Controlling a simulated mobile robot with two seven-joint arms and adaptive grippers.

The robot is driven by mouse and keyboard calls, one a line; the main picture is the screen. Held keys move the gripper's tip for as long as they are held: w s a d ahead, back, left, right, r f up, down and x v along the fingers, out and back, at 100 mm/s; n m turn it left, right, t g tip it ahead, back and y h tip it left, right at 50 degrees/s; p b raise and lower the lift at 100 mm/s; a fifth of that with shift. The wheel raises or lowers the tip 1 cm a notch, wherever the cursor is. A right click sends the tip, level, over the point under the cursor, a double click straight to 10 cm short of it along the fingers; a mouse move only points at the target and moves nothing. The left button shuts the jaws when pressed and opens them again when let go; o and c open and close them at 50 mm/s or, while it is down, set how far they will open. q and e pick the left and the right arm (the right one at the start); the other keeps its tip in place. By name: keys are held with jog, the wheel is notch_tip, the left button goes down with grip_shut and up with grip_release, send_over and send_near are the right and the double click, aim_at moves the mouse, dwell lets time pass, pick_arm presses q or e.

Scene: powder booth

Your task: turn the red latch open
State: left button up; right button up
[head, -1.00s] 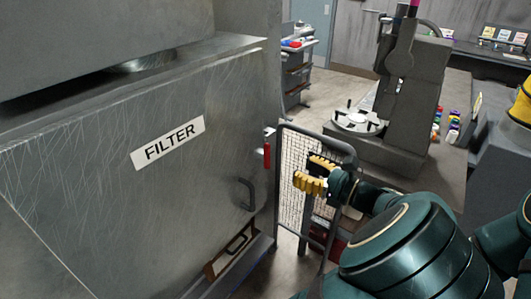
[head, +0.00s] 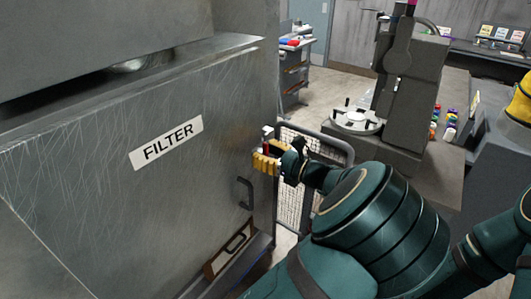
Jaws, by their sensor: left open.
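The red latch (head: 267,147) is at the right edge of the grey cabinet door (head: 110,185) labelled FILTER. Only a small red part of it shows, under its pale bracket; yellow gripper fingers hide the rest. My left gripper (head: 266,160), with yellow ribbed fingers, is at the latch and open. I cannot tell whether the fingers touch the latch or have it between them. My right gripper is not in view.
A dark door handle (head: 246,193) is just below the latch. A mesh gate (head: 296,195) stands right of the cabinet, behind my arm. A grey machine with a round plate (head: 357,121) stands on a bench farther right.

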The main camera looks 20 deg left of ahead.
pick_arm(q)
grip_shut()
jog(key=shift+n, duration=0.4)
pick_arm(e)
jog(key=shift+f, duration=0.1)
pick_arm(q)
jog(key=n+b, duration=0.1)
jog(key=n, duration=0.1)
jog(key=shift+s+n, duration=0.1)
jog(key=shift+n, duration=0.3)
jog(key=n, duration=0.1)
jog(key=n+b, duration=0.1)
jog(key=n, duration=0.1)
jog(key=shift+s+a+f+n, duration=0.1)
jog(key=shift+f+n, duration=0.05)
jog(key=shift+n, duration=0.15)
jog(key=shift+s+f+n+b, duration=0.1)
jog(key=shift+n+b, duration=2.15)
jog(key=shift+n, duration=0.5)
jog(key=shift+s+f+n+b, duration=0.1)
jog(key=shift+n+b, duration=2.1)
jog(key=shift+n, duration=0.55)
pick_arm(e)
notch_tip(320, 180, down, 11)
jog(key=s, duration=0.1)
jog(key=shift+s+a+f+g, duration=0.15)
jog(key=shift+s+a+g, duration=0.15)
